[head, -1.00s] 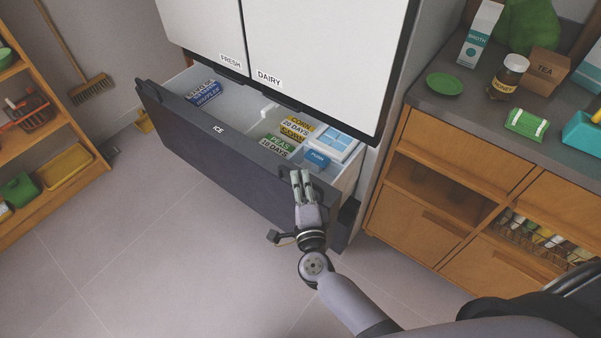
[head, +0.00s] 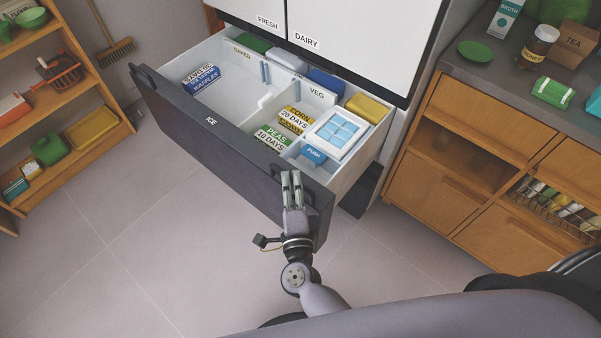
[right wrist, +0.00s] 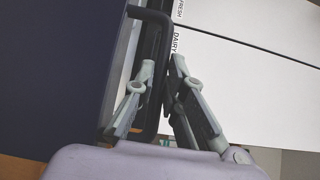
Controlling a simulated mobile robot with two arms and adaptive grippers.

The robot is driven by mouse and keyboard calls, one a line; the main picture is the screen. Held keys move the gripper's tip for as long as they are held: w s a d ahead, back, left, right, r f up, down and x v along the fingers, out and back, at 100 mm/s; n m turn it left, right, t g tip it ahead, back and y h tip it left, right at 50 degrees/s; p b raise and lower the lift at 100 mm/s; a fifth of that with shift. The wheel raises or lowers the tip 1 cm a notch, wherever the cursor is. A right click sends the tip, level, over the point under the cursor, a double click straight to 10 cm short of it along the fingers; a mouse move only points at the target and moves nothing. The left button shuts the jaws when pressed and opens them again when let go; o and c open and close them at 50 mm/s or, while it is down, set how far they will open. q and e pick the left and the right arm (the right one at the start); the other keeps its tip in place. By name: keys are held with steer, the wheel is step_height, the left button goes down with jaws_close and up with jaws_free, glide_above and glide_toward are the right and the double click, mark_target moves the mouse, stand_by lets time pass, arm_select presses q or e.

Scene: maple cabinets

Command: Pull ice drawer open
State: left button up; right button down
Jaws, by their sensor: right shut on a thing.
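The ice drawer (head: 211,137) is a dark-fronted, white-lined freezer drawer, standing well out from under the white fridge doors. Inside are waffle boxes (head: 201,79), peas and corn packs (head: 273,138), an ice cube tray (head: 337,131) and a blue PUSH piece (head: 314,154). My right gripper (head: 291,180) is at the right end of the drawer front, shut on the dark drawer handle (right wrist: 155,14). In the right wrist view its fingers (right wrist: 157,95) lie either side of the handle bar. My left gripper is not in view.
Wooden cabinets and a grey counter (head: 481,85) stand close at the right. A wooden shelf (head: 72,71) stands at the left, with a broom (head: 114,50) on the wall beside it. The tiled floor in front of the drawer is clear.

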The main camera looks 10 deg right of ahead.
steer(key=shift+s+a+f, duration=0.15)
steer(key=shift+s+a, duration=0.85)
steer(key=shift+a, duration=0.25)
steer(key=c, duration=1.6)
jaws_free()
steer(key=shift+c, duration=0.2)
steer(key=s+a, duration=0.1)
steer(key=s, duration=1.1)
steer(key=shift+a, duration=0.2)
steer(key=shift+w, duration=0.1)
